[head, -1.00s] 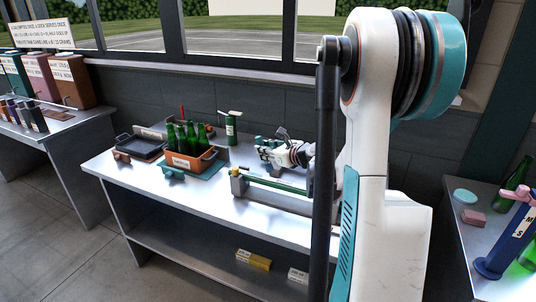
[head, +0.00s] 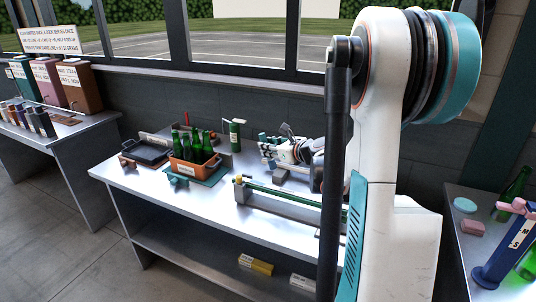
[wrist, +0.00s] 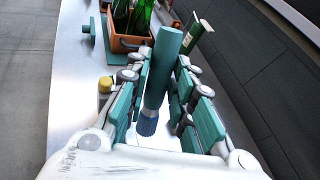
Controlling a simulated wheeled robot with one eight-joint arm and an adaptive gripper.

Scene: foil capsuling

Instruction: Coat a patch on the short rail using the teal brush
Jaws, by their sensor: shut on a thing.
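My gripper (head: 270,147) is over the back part of the middle table. In the wrist view my gripper (wrist: 160,88) is shut on the teal brush (wrist: 167,55), a smooth teal cylinder with a ridged blue end (wrist: 148,122). The brush sits between the teal finger pads, slightly tilted. A long green rod or rail (head: 285,191) with a yellow end lies on grey supports in front of my gripper. A grey block (head: 281,177) shows just below my gripper. I cannot tell which piece is the short rail. My arm hides the right part.
An orange crate (head: 197,172) of green bottles stands on a teal mat left of my gripper. A dark tray (head: 147,154) and a labelled green canister (head: 235,136) are near it. A side table at right holds a blue stand (head: 505,248) and a pink block (head: 472,228).

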